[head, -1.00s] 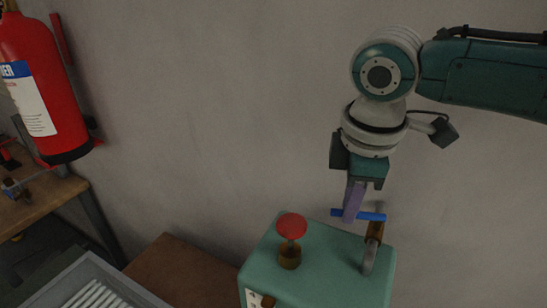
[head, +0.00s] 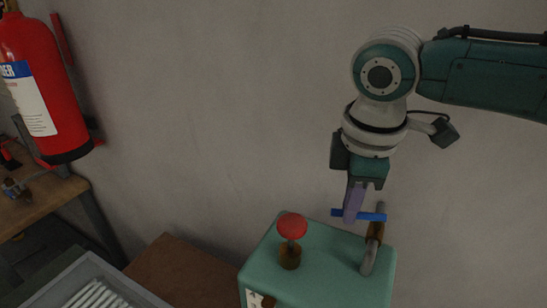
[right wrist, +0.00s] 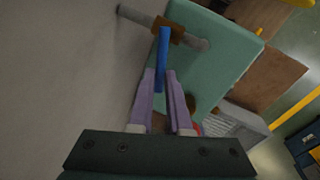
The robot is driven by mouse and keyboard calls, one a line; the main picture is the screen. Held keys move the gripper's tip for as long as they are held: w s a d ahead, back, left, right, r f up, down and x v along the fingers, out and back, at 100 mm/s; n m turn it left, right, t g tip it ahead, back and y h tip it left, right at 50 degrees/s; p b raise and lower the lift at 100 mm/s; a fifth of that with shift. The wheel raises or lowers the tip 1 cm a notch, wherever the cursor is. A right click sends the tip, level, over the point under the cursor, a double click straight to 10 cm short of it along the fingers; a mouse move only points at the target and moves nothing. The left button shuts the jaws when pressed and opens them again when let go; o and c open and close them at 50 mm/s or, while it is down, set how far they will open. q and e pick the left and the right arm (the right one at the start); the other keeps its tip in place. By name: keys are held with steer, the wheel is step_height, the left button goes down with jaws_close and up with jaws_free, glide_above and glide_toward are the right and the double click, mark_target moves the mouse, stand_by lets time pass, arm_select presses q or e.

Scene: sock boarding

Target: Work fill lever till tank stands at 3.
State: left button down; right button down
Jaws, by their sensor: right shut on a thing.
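The blue fill lever handle (head: 372,216) sticks out from a brown hub (head: 375,232) on a grey rod (head: 369,258) at the right of the green tank box (head: 325,262). My right gripper (head: 353,205) comes down from above and is shut on the blue handle. In the right wrist view the handle (right wrist: 164,50) runs between the two purple fingers (right wrist: 161,88). A white marked panel (head: 252,298) on the box front is cut off by the lower edge, so the tank level cannot be read. My left gripper is not in view.
A red knob (head: 291,226) on a brown stem stands on the box top, left of the lever. A grey bin (head: 80,262) with white items is at lower left. A red fire extinguisher (head: 42,90) hangs on the wall behind. A wooden bench (head: 45,195) is at far left.

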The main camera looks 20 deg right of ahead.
steer(key=shift+w+r+m+p, duration=0.2)
steer(key=shift+m+p, duration=0.1)
steer(key=shift+p, duration=0.2)
steer(key=shift+w+d+m+p, duration=0.1)
steer(key=shift+m+p, duration=0.35)
steer(key=shift+m, duration=0.05)
steer(key=shift+w+d+f+m+p, duration=0.15)
steer(key=shift+w+d+m+p, duration=0.15)
steer(key=shift+m, duration=0.6)
steer(key=c, duration=0.9)
jaws_free()
steer(key=shift+o, duration=0.2)
